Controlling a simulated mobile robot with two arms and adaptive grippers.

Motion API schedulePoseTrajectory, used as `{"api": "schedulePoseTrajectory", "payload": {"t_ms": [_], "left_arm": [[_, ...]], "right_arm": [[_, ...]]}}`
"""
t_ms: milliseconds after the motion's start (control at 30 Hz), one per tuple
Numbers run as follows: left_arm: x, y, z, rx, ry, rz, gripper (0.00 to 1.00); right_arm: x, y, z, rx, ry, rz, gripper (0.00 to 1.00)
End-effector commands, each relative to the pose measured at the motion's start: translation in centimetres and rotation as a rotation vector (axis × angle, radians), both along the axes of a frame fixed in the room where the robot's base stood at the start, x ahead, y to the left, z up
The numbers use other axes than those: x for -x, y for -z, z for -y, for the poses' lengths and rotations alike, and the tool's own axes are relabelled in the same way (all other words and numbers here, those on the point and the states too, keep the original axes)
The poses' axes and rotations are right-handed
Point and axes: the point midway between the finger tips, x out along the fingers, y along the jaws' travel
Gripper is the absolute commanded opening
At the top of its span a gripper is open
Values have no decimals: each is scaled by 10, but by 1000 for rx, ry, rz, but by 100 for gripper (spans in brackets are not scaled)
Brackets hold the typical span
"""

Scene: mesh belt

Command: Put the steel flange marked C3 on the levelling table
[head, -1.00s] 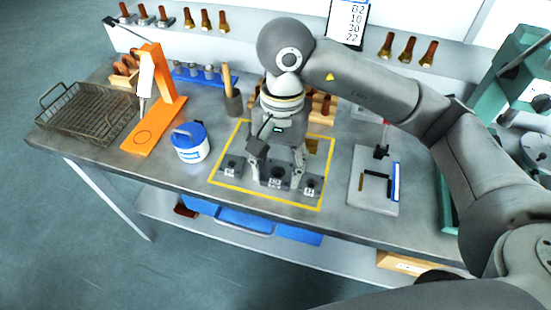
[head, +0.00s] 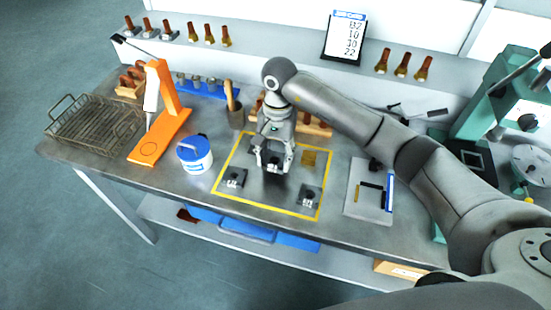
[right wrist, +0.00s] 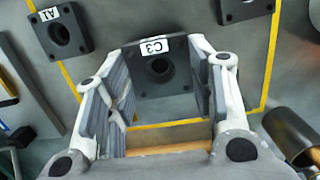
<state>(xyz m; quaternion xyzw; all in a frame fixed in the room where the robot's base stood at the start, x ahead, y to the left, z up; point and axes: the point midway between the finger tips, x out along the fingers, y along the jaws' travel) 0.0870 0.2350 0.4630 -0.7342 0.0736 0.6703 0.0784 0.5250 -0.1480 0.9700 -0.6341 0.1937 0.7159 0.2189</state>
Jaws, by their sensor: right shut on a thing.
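The dark square steel flange marked C3 (right wrist: 150,88) has a round central hole and a white label. My right gripper (right wrist: 160,95) is shut on it, with a finger at each side. In the head view, my right gripper (head: 272,166) and the flange are inside the yellow outline, towards its back. The flange looks raised, but its exact height is unclear. A similar flange marked A1 (right wrist: 60,32) lies to its right in the head view (head: 310,196). A third flange (head: 233,178) lies to its left. I cannot surely identify the levelling table. My left gripper is not in view.
A pale plate (head: 356,205) with black bars stands right of the yellow outline (head: 264,205). A white tub with a blue lid (head: 194,153), an orange stand (head: 172,92) and a wire basket (head: 95,125) stand left. A tool pot (head: 236,117) stands behind.

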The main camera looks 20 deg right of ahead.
Motion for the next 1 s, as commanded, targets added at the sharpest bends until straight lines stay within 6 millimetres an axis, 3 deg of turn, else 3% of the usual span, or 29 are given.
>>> {"api": "schedulePoseTrajectory", "payload": {"t_ms": [300, 767, 800, 933, 1000], "left_arm": [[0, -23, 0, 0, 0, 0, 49], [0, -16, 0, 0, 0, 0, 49], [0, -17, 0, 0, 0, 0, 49], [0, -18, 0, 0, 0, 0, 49], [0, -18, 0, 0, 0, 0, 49]], "right_arm": [[-4, 30, 1, -2, 1, -3, 10], [-5, 40, 2, 0, -1, 2, 10], [-5, 40, 2, 1, 0, 1, 54], [-5, 39, 2, 1, 0, 1, 70], [-5, 39, 2, 1, 0, 1, 71]]}}
